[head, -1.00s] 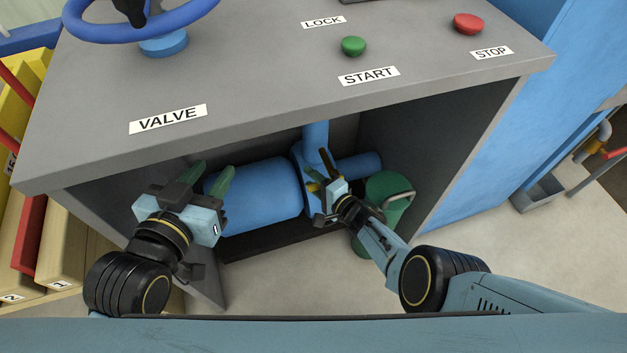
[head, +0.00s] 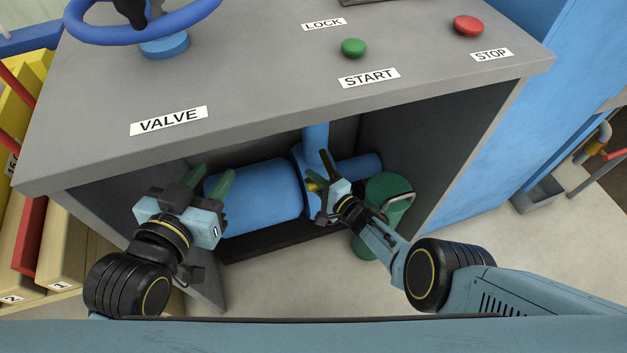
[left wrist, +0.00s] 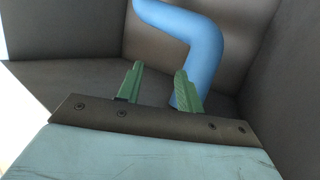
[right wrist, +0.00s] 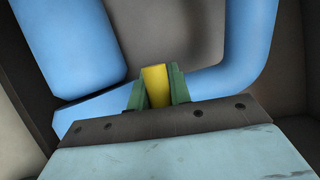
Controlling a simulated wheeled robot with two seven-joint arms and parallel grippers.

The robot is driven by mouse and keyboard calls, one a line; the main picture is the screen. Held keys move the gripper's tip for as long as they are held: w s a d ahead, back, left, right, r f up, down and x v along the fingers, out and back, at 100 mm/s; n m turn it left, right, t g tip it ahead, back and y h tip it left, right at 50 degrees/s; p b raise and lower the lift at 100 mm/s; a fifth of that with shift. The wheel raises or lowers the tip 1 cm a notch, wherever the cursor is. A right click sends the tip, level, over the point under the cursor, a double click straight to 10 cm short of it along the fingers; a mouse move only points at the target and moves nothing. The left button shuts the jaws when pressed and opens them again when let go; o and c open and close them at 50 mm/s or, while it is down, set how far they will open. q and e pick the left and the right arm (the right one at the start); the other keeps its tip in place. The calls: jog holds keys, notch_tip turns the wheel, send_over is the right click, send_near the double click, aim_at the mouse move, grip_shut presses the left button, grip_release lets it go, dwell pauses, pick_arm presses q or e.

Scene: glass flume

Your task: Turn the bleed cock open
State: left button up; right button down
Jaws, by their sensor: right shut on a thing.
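The bleed cock's yellow handle (right wrist: 156,85) is between the green fingers of my right gripper (right wrist: 158,90) in the right wrist view. The fingers are shut on it. In the head view my right gripper (head: 322,172) is at the blue pump (head: 258,195) inside the cabinet, and a bit of the yellow handle (head: 314,187) shows beside its fingers. The cock's body is hidden. My left gripper (head: 212,182) is open and empty near the left of the cabinet opening. In the left wrist view its two green fingers (left wrist: 158,85) stand apart with nothing between them.
The grey cabinet (head: 90,85) has its top above both grippers and side walls around them. A green can (head: 385,192) stands right of my right gripper. A blue pipe (left wrist: 200,50) is beyond my left fingers. A blue handwheel (head: 85,36), green button (head: 353,47) and red button (head: 468,25) are on top.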

jog(key=c, duration=1.3)
grip_release()
jog(key=p+v, duration=0.2)
jog(key=shift+s+d+r, duration=0.1)
jog(key=shift+s+d, duration=0.05)
jog(key=shift+d, duration=0.05)
pick_arm(q)
jog(key=s+a+f+g+y+p, duration=0.3)
jog(key=s+a+f+g, duration=0.3)
jog(key=s+f+g, duration=0.55)
jog(key=a+f+y+p, duration=0.1)
jog(key=a+f+p, duration=0.2)
jog(key=f, duration=0.6)
jog(key=shift+s+a+f+n+p, duration=0.25)
jog(key=shift+a+f+n+p, duration=0.05)
jog(key=shift+a+f, duration=0.1)
pick_arm(e)
jog(key=v, duration=1.1)
pick_arm(q)
jog(key=shift+d, duration=0.1)
